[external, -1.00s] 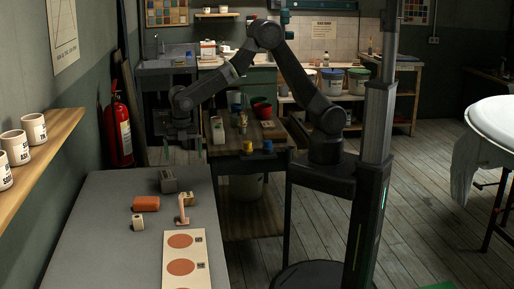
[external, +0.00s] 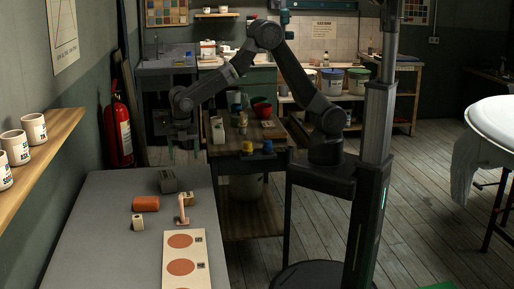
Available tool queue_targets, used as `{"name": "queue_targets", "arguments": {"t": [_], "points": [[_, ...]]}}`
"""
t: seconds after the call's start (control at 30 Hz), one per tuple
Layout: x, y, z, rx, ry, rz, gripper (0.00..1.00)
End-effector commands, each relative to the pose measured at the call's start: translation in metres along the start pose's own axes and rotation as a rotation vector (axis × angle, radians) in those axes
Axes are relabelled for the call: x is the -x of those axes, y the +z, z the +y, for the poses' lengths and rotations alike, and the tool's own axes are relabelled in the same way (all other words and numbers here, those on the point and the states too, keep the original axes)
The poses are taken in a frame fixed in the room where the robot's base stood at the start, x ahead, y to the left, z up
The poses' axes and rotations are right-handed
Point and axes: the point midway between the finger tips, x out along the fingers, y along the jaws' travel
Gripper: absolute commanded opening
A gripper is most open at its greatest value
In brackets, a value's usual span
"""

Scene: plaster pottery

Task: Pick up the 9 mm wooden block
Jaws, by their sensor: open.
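On the grey table are two small pale blocks. One block (external: 138,223) stands at the left, in front of an orange-brown cylinder. The other, a tan wooden-looking block (external: 189,199), sits behind a pinkish upright piece with a flat base (external: 182,212), which partly hides it. The markings are too small to tell which one is the 9 mm block. My gripper (external: 183,152) is open and empty, pointing down above the far edge of the table, beyond and above the blocks. It touches none of them.
An orange-brown cylinder (external: 146,204) and a dark grey block (external: 168,181) lie close to the pale blocks. A pale board with reddish discs (external: 201,249) lies at the front right. The grey table (external: 95,245) is clear at the left. A wall shelf (external: 50,150) holds cups.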

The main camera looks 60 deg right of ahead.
Motion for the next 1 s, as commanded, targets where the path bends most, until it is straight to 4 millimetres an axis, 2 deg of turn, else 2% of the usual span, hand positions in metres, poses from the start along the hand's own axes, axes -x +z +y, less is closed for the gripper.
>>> {"name": "queue_targets", "arguments": {"t": [0.17, 0.43, 0.7, 0.83, 1.0], "points": [[-0.014, 0.001, -0.006, -0.175, 0.048, 0.006, 0.71], [-0.036, 0.006, -0.022, -0.683, 0.173, 0.072, 0.71], [-0.054, 0.010, -0.040, -1.172, 0.262, 0.208, 0.71], [-0.058, 0.011, -0.047, -1.336, 0.280, 0.269, 0.71], [-0.060, 0.012, -0.051, -1.442, 0.286, 0.311, 0.71]]}}
